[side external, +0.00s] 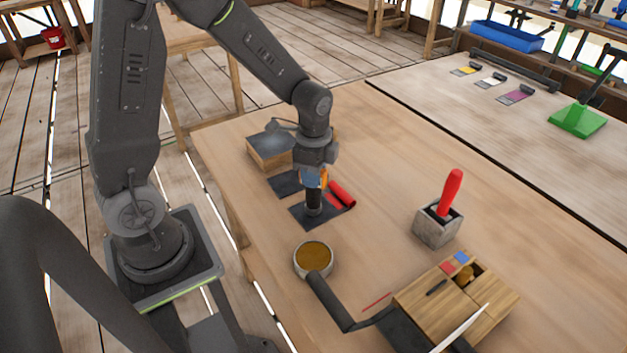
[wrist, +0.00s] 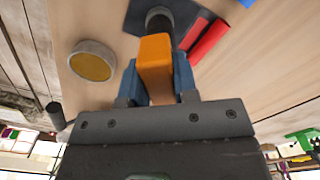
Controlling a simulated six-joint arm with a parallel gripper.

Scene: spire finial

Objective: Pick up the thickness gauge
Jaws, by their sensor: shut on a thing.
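My gripper (side external: 314,178) points down over a dark mat (side external: 301,219) on the wooden bench. In the wrist view its blue fingers (wrist: 157,84) are shut on an orange block-like thing (wrist: 155,52), which may be the thickness gauge; I cannot tell for sure. The orange also shows between the fingers in the side view (side external: 324,176). A dark, round-ended cylinder (side external: 313,202) is just below the fingers, over the mat; it also shows beyond the orange thing in the wrist view (wrist: 160,17). Whether it joins the orange thing is unclear.
A block with a dark top (side external: 270,148) stands behind. A round dish (side external: 313,260), a grey holder (side external: 437,226) with a red-handled tool (side external: 452,190), and a wooden organiser (side external: 420,297) stand nearer. The bench's right middle is clear.

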